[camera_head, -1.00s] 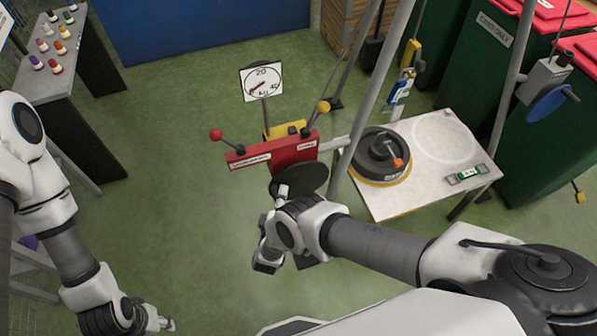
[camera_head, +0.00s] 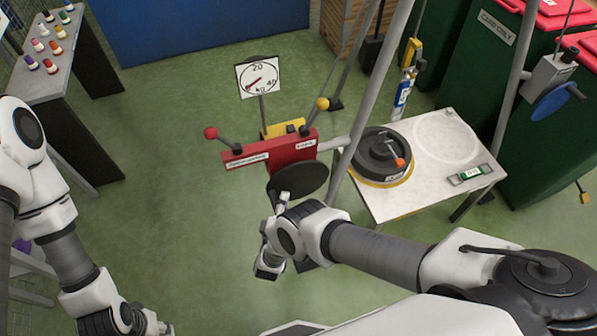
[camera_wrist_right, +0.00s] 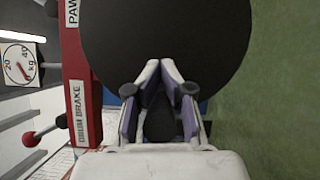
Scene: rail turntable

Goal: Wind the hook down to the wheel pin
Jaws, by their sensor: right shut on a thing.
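My right gripper (camera_head: 277,199) is at the rim of a black crank disc (camera_head: 302,181) under the red winch. In the right wrist view its fingers (camera_wrist_right: 159,95) are closed around a dark knob (camera_wrist_right: 160,120) on the disc (camera_wrist_right: 165,40). A yellow block with a blue-and-white part (camera_head: 403,91) hangs by the frame pole, above the table; its hook is too small to make out. Below it, a black wheel (camera_head: 374,158) with an upright orange-topped piece (camera_head: 400,162) lies on the white table. My left gripper (camera_head: 164,327) is at the bottom edge, its fingers unclear.
The winch has a red-knobbed lever (camera_head: 211,133) and a yellow-knobbed lever (camera_head: 322,104), labelled drum brake and pawl in the right wrist view. A dial (camera_head: 258,77) stands behind. Grey poles (camera_head: 376,85) rise beside my right arm.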

